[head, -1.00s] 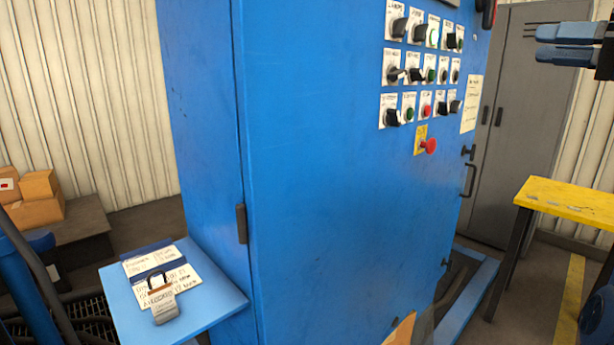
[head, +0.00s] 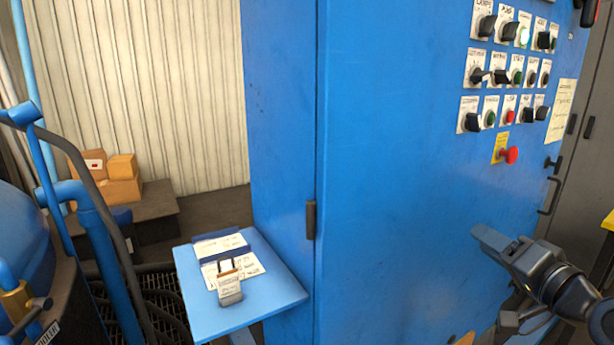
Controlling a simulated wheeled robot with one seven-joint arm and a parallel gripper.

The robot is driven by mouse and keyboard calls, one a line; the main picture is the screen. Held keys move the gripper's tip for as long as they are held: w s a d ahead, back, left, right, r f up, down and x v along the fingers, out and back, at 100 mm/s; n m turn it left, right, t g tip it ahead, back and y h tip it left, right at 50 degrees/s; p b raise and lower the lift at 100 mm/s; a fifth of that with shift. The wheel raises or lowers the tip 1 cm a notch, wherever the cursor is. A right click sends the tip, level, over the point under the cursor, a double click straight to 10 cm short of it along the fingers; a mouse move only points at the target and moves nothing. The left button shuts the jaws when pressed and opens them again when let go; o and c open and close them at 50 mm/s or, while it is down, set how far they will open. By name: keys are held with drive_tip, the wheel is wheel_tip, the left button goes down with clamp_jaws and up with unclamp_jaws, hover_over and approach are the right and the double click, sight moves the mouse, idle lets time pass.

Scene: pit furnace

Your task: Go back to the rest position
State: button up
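My gripper (head: 492,241) is at the lower right of the head view, in front of the blue control cabinet (head: 400,190). Its fingers point to the upper left and nothing shows held at their tips. The fingers overlap from this angle, so I cannot tell whether there is a gap between them. The gripper appears apart from the row of switches and the red emergency button (head: 509,155) above it.
A small blue shelf (head: 270,298) stands left of the cabinet, with a padlock (head: 229,287) and paper cards (head: 222,246) on it. Blue pipes (head: 92,215) and a dark hose stand at the left. Cardboard boxes (head: 121,180) sit behind.

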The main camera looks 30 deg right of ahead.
drive_tip(key=s+a+f+n+g, duration=0.1)
drive_tip(key=s+a+f+n, duration=0.1)
drive_tip(key=s+a+f, duration=0.6)
drive_tip(key=s+a+f+n+g, duration=0.15)
drive_tip(key=s+a+f, duration=0.35)
drive_tip(key=a, duration=0.5)
drive_tip(key=s+a+n+y, duration=0.1)
drive_tip(key=s+a+n, duration=0.3)
drive_tip(key=s, duration=0.4)
drive_tip(key=s+a+r+n+y, duration=0.1)
drive_tip(key=s+a+n, duration=0.3)
drive_tip(key=s, duration=0.4)
drive_tip(key=shift+s+a+r+n+y, duration=0.15)
drive_tip(key=shift+a+r+n+y, duration=0.2)
drive_tip(key=shift+a+y, duration=0.5)
drive_tip(key=shift+f, duration=0.1)
drive_tip(key=shift+c, duration=0.2)
